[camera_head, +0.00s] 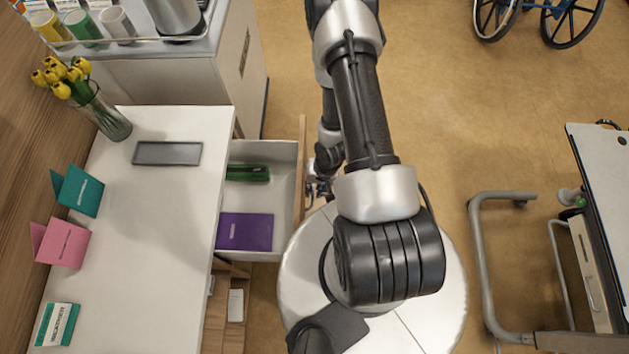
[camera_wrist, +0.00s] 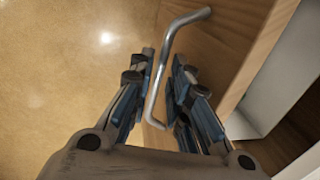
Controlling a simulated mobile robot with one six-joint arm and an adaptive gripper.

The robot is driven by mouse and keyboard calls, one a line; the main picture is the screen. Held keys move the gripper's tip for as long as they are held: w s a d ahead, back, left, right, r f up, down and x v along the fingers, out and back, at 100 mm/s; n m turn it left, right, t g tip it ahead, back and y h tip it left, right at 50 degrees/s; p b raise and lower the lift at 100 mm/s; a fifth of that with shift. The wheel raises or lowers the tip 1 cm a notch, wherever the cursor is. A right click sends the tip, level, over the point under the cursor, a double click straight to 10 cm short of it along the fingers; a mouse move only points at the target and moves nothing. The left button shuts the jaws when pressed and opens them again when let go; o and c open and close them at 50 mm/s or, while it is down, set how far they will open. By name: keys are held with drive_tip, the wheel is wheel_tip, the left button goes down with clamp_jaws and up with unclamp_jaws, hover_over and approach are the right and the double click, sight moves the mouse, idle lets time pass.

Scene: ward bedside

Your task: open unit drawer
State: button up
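The unit drawer (camera_head: 290,155) stands pulled out from the white-topped unit (camera_head: 160,240), its inside visible from above. Its wooden front (camera_wrist: 205,55) carries a bent metal bar handle (camera_wrist: 162,72), seen in the wrist view. My gripper (camera_wrist: 163,70) is at the drawer's front, with the handle between its fingers. The fingers stand apart, with a gap showing beside the bar, so they do not look clamped on it. In the head view my gripper (camera_head: 318,185) is small and partly hidden by my arm.
The drawer holds a green object (camera_head: 247,173) and a purple book (camera_head: 245,231). A vase of yellow tulips (camera_head: 105,112), a grey tray (camera_head: 167,153) and standing cards (camera_head: 78,190) are on the unit top.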

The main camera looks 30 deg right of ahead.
wheel_tip(320, 180, up, 12)
drive_tip(key=s+d, duration=0.1)
drive_tip(key=shift+s+d, duration=0.15)
drive_tip(key=shift+d, duration=0.25)
drive_tip(key=shift+f, duration=0.1)
idle(0.5)
